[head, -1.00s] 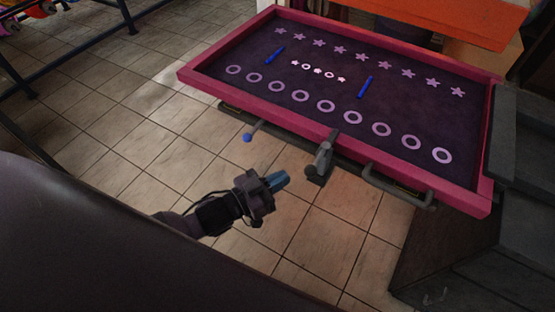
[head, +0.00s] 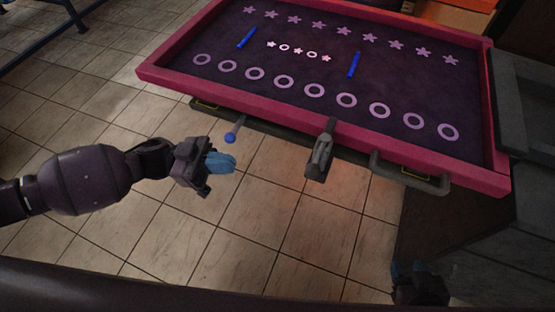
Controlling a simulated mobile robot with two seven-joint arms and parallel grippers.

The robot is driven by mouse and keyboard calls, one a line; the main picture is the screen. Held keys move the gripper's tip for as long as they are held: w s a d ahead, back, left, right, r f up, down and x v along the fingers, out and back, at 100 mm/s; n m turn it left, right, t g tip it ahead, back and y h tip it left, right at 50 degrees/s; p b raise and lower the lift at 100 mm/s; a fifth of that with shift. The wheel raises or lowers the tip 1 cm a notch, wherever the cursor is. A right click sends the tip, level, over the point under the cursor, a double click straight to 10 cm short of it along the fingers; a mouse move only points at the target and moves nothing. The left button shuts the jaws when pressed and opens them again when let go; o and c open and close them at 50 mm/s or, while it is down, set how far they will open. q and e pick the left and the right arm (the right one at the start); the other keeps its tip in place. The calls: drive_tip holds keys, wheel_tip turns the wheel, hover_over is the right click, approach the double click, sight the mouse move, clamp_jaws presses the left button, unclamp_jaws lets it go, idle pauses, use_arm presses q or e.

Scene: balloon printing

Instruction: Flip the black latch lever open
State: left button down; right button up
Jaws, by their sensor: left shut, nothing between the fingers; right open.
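The dark latch lever (head: 319,160) is at the middle of the pink-framed board's front edge, its thick end hanging down toward me. My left gripper (head: 234,163) is shut and empty, with its blue fingertips together. It is to the left of the latch lever, apart from it, over the tiled floor in the picture.
The pink-framed board (head: 160,72) bears stars, rings and two blue bars. A blue-ended rod (head: 231,137) sticks out just above my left gripper. A grey handle (head: 410,178) is right of the latch. A dark stepped structure (head: 525,120) stands at the right.

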use_arm(q)
drive_tip(key=shift+a+g, duration=0.3)
drive_tip(key=shift+d, duration=0.15)
approach(323, 145)
drive_tip(key=s+d, duration=0.4)
drive_tip(key=s, duration=0.2)
drive_tip(key=shift+d+r, duration=0.2)
drive_tip(key=shift+r, duration=0.2)
